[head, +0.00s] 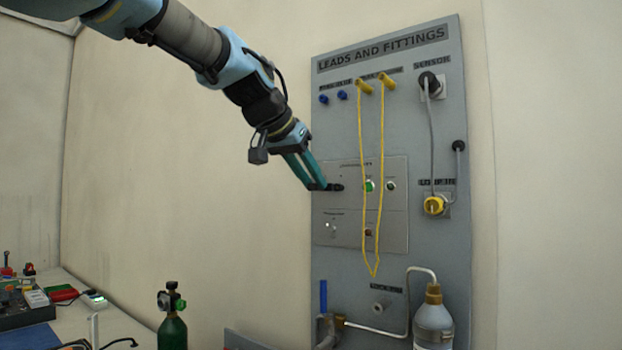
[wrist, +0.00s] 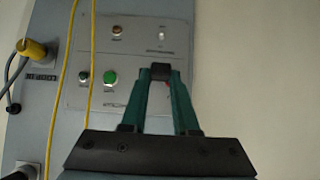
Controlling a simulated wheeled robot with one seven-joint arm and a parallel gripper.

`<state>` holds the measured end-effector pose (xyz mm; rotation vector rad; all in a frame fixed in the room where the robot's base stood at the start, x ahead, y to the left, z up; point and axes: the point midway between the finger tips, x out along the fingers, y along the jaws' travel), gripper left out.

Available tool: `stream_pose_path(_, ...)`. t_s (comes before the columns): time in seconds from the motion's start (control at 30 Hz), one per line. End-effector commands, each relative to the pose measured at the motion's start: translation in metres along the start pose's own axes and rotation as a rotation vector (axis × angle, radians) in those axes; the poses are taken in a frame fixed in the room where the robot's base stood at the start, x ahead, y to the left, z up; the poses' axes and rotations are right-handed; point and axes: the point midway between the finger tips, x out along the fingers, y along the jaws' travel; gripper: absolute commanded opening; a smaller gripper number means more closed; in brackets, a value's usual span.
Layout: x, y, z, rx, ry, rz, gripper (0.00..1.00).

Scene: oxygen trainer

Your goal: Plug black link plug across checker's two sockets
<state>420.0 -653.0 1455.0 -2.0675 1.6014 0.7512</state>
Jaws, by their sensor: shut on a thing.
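My gripper (head: 318,186) is shut on the small black link plug (head: 335,187), at the left part of the checker plate (head: 400,170) on the grey wall board. In the wrist view the green fingers (wrist: 160,80) converge on the black plug (wrist: 160,70), in front of the plate (wrist: 136,48). The checker's two sockets cannot be made out; the plug and fingers cover that spot. I cannot tell whether the plug is seated or just in front of the plate. A green button (head: 369,186) is right of the plug.
A yellow lead (head: 360,130) hangs in a long loop across the plate, right of my gripper. Blue sockets (head: 342,95) sit above. A grey sensor cable (head: 434,135) runs down the right side. A bottle (head: 433,325) and a green cylinder (head: 172,330) stand below.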

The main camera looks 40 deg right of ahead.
Motion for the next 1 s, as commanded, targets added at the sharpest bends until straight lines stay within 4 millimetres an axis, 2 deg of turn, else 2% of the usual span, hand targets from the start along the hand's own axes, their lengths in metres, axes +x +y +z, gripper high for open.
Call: stream_pose_path(1.0,0.012,0.0,-0.011,0.0,-0.001,0.001,0.0)
